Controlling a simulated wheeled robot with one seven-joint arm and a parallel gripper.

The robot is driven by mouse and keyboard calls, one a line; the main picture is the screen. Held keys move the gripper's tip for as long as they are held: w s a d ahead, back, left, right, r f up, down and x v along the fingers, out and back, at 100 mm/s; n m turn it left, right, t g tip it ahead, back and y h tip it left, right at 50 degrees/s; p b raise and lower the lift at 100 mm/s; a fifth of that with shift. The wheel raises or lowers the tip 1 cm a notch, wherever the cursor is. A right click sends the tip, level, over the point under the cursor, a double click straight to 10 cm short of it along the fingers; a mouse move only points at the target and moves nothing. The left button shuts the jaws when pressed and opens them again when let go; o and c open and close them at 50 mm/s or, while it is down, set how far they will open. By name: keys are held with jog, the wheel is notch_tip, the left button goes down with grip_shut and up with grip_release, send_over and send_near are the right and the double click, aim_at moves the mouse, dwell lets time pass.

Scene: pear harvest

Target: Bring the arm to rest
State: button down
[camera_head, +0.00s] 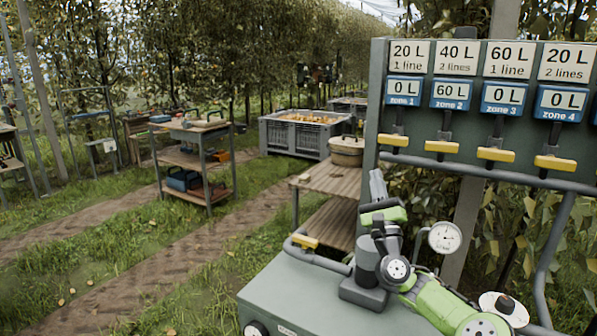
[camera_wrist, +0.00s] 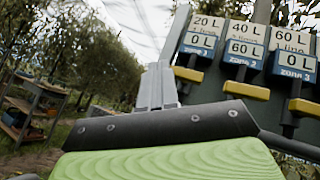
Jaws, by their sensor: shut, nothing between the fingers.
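My gripper (camera_head: 377,186) points upward at the top of my folded green arm, left of the pressure gauge and below the valve panel (camera_head: 377,95). Its grey fingers are together and hold nothing. In the wrist view my gripper (camera_wrist: 157,88) also shows shut fingers standing up behind a dark bar and a green part of my arm. The fingers are apart from the panel and its yellow handles.
The panel carries several yellow valve handles (camera_head: 496,154) and zone signs; zone 2 reads 60 L. A gauge (camera_head: 445,237) stands close to my arm. A wooden shelf table (camera_head: 335,180) with a basket (camera_head: 346,151) is behind. A tool cart (camera_head: 194,160) and grey fruit bin (camera_head: 290,137) stand farther left.

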jog(key=s+a+r+n+g+y, duration=0.2)
jog(key=a+n+g+y, duration=0.5)
jog(key=a+n+y, duration=0.8)
jog(key=s+a+f+n+g+h, duration=0.4)
jog(key=s+a+f+n+g, duration=0.3)
jog(key=s+a+n+g, duration=0.45)
jog(key=s+d+f+g+h, duration=0.1)
jog(key=s+d+f+h, duration=0.4)
jog(key=s, duration=0.6)
jog(key=s+d+f+n+g+h, duration=0.1)
jog(key=s+d+f+h, duration=0.15)
jog(key=s+d, duration=0.6)
jog(key=s+d+f+g+h, duration=0.1)
jog(key=s+d+f+h, duration=0.3)
jog(key=s, duration=0.8)
notch_tip(320, 180, up, 18)
jog(key=s+d+p, duration=0.1)
jog(key=p, duration=1.7)
jog(key=shift+s+r, duration=0.15)
jog(key=shift+r, duration=0.05)
jog(key=shift+d+h, duration=0.1)
jog(key=shift+h, duration=0.15)
